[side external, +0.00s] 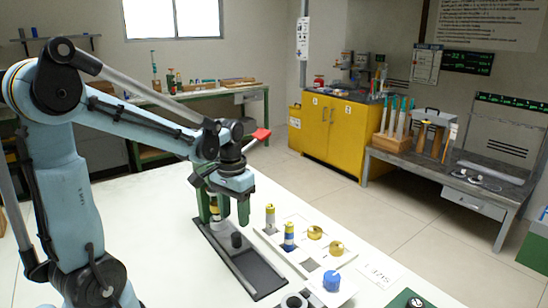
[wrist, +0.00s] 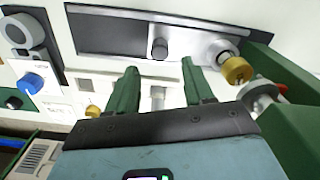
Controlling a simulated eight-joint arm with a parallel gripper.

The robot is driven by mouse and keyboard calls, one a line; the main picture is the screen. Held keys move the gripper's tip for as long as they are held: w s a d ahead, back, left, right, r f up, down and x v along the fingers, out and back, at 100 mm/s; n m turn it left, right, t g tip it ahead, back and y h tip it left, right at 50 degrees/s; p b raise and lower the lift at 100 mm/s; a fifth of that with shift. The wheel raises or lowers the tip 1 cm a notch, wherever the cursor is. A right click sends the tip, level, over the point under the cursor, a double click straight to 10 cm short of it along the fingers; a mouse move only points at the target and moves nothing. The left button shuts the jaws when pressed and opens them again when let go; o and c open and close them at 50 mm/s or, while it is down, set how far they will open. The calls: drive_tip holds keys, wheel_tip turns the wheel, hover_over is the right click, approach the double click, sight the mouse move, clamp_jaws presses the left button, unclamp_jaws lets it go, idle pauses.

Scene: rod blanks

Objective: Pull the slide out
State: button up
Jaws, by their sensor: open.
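The slide (side external: 243,262) is a grey strip lying in a long dark channel (side external: 268,277) on the white table. A short black knob (side external: 237,240) stands upright on it. In the wrist view the slide (wrist: 186,42) fills the right part of the dark channel (wrist: 105,33), and the knob (wrist: 159,48) shows beyond the gap between the fingers. My gripper (side external: 223,212) has green fingers pointing down over the channel's far end. The fingers (wrist: 161,75) are apart with nothing held between them. The knob appears clear of both fingers.
A brass-ended cylinder (wrist: 236,70) is close to the right finger in the wrist view. The table (side external: 150,225) left of the channel is clear.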

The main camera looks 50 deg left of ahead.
sight(236, 235)
drive_tip(key=shift+f, duration=3.55)
drive_tip(key=shift+c, duration=0.3)
clamp_jaws()
